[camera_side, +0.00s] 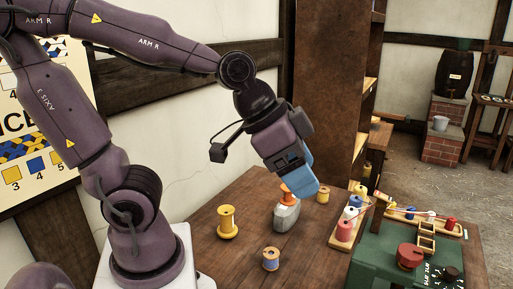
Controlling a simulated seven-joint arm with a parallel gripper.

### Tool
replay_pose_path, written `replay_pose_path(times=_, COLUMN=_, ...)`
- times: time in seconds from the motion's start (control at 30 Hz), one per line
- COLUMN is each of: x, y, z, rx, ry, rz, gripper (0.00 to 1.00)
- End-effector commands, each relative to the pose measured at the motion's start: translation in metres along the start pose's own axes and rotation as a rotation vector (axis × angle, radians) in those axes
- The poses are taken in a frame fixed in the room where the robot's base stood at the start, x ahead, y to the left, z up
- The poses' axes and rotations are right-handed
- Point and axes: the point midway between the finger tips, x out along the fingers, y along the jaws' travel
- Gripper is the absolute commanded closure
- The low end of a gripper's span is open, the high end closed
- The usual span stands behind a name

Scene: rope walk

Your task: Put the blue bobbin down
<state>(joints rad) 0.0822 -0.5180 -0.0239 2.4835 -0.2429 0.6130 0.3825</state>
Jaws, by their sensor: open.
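The blue bobbin (271,258), a small wooden spool with a blue band, stands upright on the brown table near its front. My gripper (302,187), with light blue fingers, is open and tilted, above and behind the bobbin and apart from it.
A large yellow spool (228,222) stands left on the table, and a small yellow spool (323,195) behind right. A wooden rack with colored spools, including a red one (344,231), and a green machine (385,262) fill the right side. Bare table surrounds the blue bobbin.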

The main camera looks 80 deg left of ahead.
Motion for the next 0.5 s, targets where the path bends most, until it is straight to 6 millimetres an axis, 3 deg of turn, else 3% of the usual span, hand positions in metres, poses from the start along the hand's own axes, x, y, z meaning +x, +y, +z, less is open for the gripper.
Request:
replay_pose_path(times=0.03, x=-0.017, y=-0.009, z=0.01, rx=-0.066, ry=-0.016, rz=-0.04, gripper=0.32)
replay_pose_path(times=0.2, x=-0.048, y=-0.026, z=0.039, rx=-0.238, ry=-0.079, rz=-0.146, gripper=0.32)
replay_pose_path(times=0.5, x=-0.054, y=-0.03, z=0.047, rx=-0.286, ry=-0.097, rz=-0.175, gripper=0.32)
